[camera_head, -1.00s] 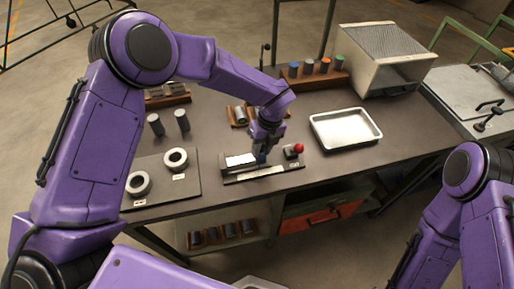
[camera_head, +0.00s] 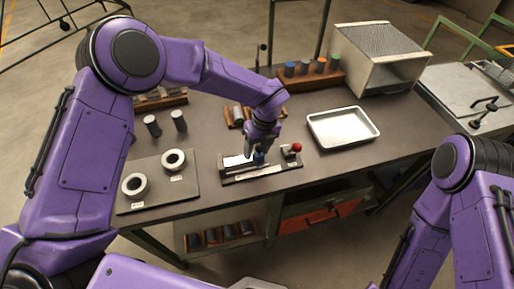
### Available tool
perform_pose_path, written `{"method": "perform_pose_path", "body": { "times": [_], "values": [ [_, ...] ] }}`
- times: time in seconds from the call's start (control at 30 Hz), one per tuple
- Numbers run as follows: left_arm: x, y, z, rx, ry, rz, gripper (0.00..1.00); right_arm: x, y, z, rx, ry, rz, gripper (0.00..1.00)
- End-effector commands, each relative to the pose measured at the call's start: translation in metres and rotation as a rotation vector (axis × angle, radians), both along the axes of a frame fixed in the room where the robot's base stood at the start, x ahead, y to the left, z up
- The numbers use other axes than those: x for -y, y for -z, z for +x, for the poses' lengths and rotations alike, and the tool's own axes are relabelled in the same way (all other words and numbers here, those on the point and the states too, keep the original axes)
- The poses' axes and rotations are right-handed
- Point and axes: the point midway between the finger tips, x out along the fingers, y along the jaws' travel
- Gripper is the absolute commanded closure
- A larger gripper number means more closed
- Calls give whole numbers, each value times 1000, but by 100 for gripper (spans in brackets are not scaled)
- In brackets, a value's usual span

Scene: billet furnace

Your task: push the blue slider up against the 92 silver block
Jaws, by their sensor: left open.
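The blue slider (camera_head: 259,158) sits on a dark measuring fixture (camera_head: 230,181) near the table's front edge. A bright silver block (camera_head: 236,161) lies on the fixture to the left of the slider. Its marking is too small to read, and I cannot tell whether slider and block touch. My left gripper (camera_head: 257,150) is open, pointing down just above and behind the slider, and partly hides the area around it. My right gripper is out of view; only its arm shows at the lower right.
A red knob (camera_head: 297,147) stands at the fixture's right end. A silver tray (camera_head: 342,127) lies to the right. A board with two grey rings (camera_head: 174,160) lies to the left. Wooden racks (camera_head: 310,80) with cylinders stand behind.

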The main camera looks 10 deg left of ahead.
Motion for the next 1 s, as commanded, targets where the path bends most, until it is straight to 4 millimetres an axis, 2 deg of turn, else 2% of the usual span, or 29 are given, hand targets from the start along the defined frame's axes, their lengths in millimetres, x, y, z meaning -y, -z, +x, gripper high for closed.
{"method": "perform_pose_path", "body": {
  "times": [0.13,0.23,0.5,0.7,1.0],
  "values": [
    [-1,2,-1,-3,0,3,44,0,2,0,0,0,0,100],
    [1,-7,1,2,-1,1,44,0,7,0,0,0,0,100],
    [11,-70,8,7,-1,0,44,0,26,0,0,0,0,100],
    [15,-101,9,4,0,1,44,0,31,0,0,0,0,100],
    [16,-106,9,4,0,1,45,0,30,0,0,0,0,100]
  ]
}}
